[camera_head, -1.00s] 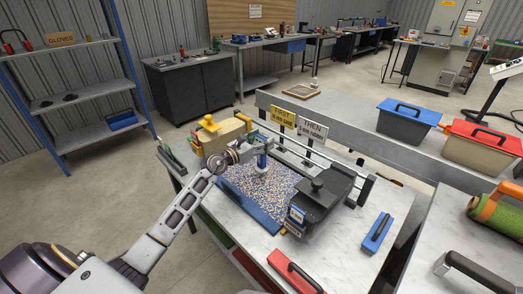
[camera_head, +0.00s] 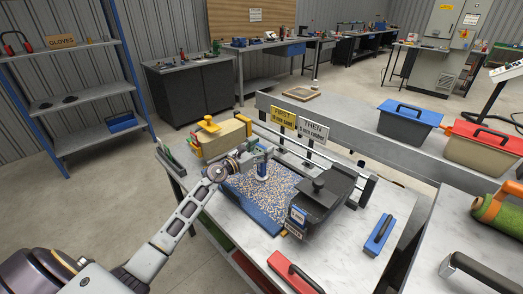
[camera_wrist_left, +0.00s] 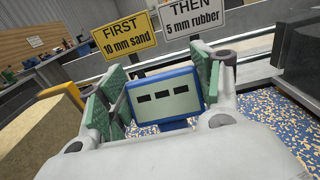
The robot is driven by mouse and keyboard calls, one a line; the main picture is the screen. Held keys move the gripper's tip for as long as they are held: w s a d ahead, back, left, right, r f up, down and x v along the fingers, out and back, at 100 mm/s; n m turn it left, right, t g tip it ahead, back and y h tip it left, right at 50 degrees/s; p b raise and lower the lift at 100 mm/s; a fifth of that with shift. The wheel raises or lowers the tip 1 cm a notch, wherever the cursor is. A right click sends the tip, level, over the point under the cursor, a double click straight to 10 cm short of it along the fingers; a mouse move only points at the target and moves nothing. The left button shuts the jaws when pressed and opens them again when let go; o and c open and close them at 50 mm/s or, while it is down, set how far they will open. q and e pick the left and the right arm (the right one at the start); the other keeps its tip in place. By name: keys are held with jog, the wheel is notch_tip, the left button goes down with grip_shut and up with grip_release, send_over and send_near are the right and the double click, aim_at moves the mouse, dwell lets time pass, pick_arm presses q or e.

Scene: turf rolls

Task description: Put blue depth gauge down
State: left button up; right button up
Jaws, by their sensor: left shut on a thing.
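My left gripper (camera_head: 250,160) is shut on the blue depth gauge (camera_head: 262,168) over the speckled turf bed (camera_head: 250,202). The gauge stands roughly upright in the head view. Its lower end is close to the speckled surface, but I cannot tell whether it touches. My right gripper is not in view.
A black lidded box (camera_head: 320,200) stands right of the turf bed. A tan block with a yellow handle (camera_head: 222,138) is behind left. Yellow "FIRST" (camera_head: 283,118) and white "THEN" (camera_head: 313,131) signs stand behind. Blue (camera_head: 380,235) and red (camera_head: 293,272) handled tools lie nearer the bench front.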

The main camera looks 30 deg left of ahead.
pick_arm(q)
jog(key=o, duration=1.1)
jog(key=shift+f, duration=0.1)
jog(key=o, duration=0.5)
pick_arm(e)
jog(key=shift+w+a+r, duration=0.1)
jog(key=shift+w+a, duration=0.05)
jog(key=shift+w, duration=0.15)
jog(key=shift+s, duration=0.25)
pick_arm(q)
jog(key=shift+s, duration=0.1)
jog(key=shift+s+a, duration=0.2)
jog(key=shift+s, duration=0.25)
jog(key=b+v, duration=0.1)
jog(key=v, duration=0.9)
jog(key=shift+s+a, duration=0.2)
jog(key=shift+s, duration=0.15)
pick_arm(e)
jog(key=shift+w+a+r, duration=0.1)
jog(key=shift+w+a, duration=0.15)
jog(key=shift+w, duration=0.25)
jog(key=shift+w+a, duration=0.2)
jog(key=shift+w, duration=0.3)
